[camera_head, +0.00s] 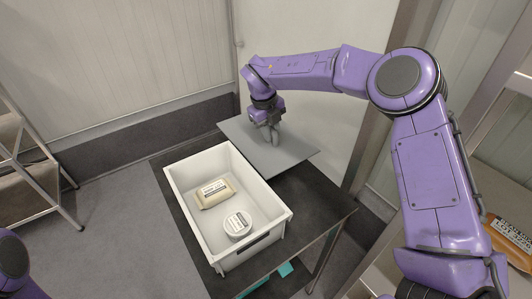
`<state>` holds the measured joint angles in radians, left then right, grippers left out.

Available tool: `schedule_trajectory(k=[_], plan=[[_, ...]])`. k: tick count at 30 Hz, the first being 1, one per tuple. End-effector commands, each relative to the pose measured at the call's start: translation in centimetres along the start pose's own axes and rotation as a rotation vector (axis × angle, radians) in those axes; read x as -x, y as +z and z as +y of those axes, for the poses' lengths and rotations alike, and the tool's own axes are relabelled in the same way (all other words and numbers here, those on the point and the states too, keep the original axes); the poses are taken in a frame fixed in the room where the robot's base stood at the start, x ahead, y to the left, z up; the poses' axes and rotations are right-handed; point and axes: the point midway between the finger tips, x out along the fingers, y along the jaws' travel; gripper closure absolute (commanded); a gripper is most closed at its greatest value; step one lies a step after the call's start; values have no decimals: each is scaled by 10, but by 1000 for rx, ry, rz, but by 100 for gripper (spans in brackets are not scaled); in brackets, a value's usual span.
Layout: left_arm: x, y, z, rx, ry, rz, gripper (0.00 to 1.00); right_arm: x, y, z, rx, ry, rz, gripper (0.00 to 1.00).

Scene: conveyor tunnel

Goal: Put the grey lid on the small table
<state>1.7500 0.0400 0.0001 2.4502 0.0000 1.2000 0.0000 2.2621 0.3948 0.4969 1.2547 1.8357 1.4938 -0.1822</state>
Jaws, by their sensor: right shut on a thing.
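The grey lid (297,153) is a flat panel over the far end of the small dark table (318,205), behind the white crate. Its far left part reaches out past the table's edge. I cannot tell whether it rests on the table or hangs just above it. My right gripper (272,138) points down at the middle of the lid and is shut on it; the fingertips and the part they grip are hard to make out. My left gripper is not in view; only a purple part of my left arm shows at the lower left corner.
The open white crate (183,210) stands on the table's near left part. It holds a beige wrapped pack (214,193) and a round white tub (237,224). Bare table lies right of the crate. A metal rack (38,160) stands left, and shelving (500,150) right.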

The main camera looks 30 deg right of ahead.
Motion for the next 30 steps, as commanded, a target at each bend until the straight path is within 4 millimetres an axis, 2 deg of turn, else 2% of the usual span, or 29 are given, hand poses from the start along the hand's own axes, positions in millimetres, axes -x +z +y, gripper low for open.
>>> schedule_trajectory(k=[3,12,23,24,26,30], plan=[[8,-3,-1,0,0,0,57,-25,0,5,1,-1,3,100],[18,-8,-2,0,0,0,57,-70,0,13,0,-1,1,100],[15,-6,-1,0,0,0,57,-80,1,15,-1,0,-2,100],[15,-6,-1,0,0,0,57,-80,0,15,-1,-1,-1,70],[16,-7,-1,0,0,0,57,-79,0,15,-1,-1,-1,52],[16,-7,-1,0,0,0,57,-79,0,15,-1,-1,-1,52]])
